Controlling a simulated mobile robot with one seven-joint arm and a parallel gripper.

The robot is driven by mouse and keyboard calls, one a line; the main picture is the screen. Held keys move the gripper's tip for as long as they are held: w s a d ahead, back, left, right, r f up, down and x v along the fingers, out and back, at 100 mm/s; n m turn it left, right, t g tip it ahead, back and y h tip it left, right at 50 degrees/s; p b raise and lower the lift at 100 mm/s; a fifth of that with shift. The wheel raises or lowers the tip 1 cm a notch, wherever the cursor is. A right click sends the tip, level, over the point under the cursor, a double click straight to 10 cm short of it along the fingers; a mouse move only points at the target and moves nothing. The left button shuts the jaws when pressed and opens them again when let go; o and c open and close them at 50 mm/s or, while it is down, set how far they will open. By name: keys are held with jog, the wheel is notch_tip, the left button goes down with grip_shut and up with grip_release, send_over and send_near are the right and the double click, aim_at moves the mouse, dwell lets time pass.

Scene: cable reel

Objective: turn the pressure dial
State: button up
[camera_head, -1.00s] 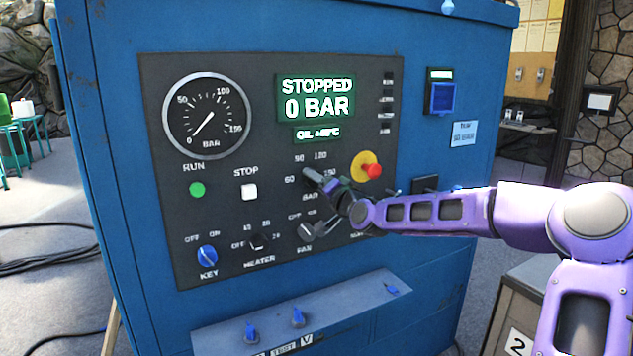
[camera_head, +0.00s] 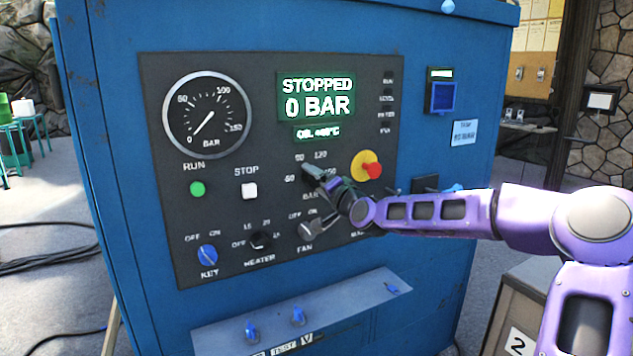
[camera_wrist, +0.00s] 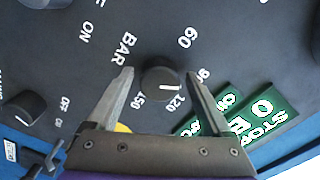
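The pressure dial (camera_head: 315,171) is a black knob on the dark control panel, with the BAR label under it and numbers from 60 to 150 around it. In the wrist view the dial (camera_wrist: 161,80) lies between my two fingertips, with a short white mark on its face toward the 120 side. My gripper (camera_head: 330,182) is at the dial from its lower right. In the wrist view my gripper (camera_wrist: 161,76) is open, its fingers on either side of the knob with gaps showing. The display (camera_head: 316,97) reads STOPPED, 0 BAR. The gauge (camera_head: 208,115) needle is at 0.
A red emergency knob (camera_head: 374,170) on yellow is close above my gripper. The fan knob (camera_head: 306,230) and heater knob (camera_head: 260,240) are below. A white stop button (camera_head: 249,190) and green run button (camera_head: 197,189) are to the left. A shelf (camera_head: 345,308) juts out below.

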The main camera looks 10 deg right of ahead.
dwell(0.3)
jog(key=p+v, duration=0.1)
jog(key=v, duration=1.6)
jog(key=shift+s, duration=0.2)
